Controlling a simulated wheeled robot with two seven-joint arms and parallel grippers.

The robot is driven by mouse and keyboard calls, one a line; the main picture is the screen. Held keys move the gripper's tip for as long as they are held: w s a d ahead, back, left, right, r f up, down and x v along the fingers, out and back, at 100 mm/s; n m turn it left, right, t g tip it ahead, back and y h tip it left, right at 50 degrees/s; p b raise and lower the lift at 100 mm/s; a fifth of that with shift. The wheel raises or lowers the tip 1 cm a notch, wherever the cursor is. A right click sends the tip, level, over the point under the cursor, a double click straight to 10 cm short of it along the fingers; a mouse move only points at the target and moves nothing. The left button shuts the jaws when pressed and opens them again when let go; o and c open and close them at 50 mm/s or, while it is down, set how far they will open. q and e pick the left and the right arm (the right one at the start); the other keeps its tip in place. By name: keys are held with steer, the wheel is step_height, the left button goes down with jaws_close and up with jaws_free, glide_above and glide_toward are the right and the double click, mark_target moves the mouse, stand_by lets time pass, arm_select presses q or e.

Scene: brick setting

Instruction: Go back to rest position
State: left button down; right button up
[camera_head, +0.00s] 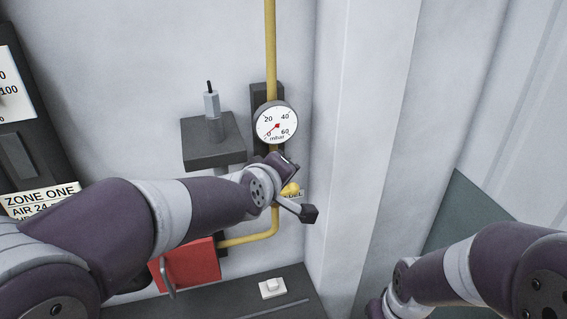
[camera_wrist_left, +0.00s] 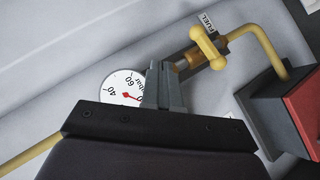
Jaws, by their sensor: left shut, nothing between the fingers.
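My left arm comes in from the left in the head view, its wrist in front of the pipe below the gauge. The left gripper's grey fingers (camera_wrist_left: 164,80) are together and empty in the left wrist view. They stand between the round gauge (camera_wrist_left: 122,88) and the yellow valve handle (camera_wrist_left: 208,47); whether they touch the handle is unclear. In the head view the handle (camera_head: 291,189) is partly hidden by my wrist. The gauge (camera_head: 276,123) hangs just above it. My right arm shows at the lower right; its gripper is out of view.
A dark shelf (camera_head: 205,148) holds a grey post (camera_head: 211,103) behind my left arm. A red box (camera_head: 192,262) with a lever is below that arm. A white switch (camera_head: 272,288) sits on the dark ledge. A wall pillar (camera_head: 360,130) stands right of the gauge.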

arm_select(q)
steer(key=s+a+f+m+g+y+b, duration=0.1)
steer(key=s+a+f+m+g+b, duration=0.1)
steer(key=s+a+f, duration=0.4)
steer(key=s+a+f+m+g+y+b, duration=0.2)
steer(key=s+a+f+g+b, duration=0.3)
steer(key=f, duration=1.2)
steer(key=s+a+f+m+g+y+b, duration=0.1)
steer(key=s+a+f+m+g+b, duration=0.2)
steer(key=s+a+f+b, duration=0.4)
steer(key=s+f+m, duration=0.1)
steer(key=s+f, duration=0.2)
steer(key=f, duration=0.1)
steer(key=shift+s+a+f+g, duration=0.15)
steer(key=shift+s+f+g, duration=0.15)
steer(key=shift+f, duration=0.1)
arm_select(e)
step_height(320, 180, down, 14)
steer(key=shift+a, duration=0.25)
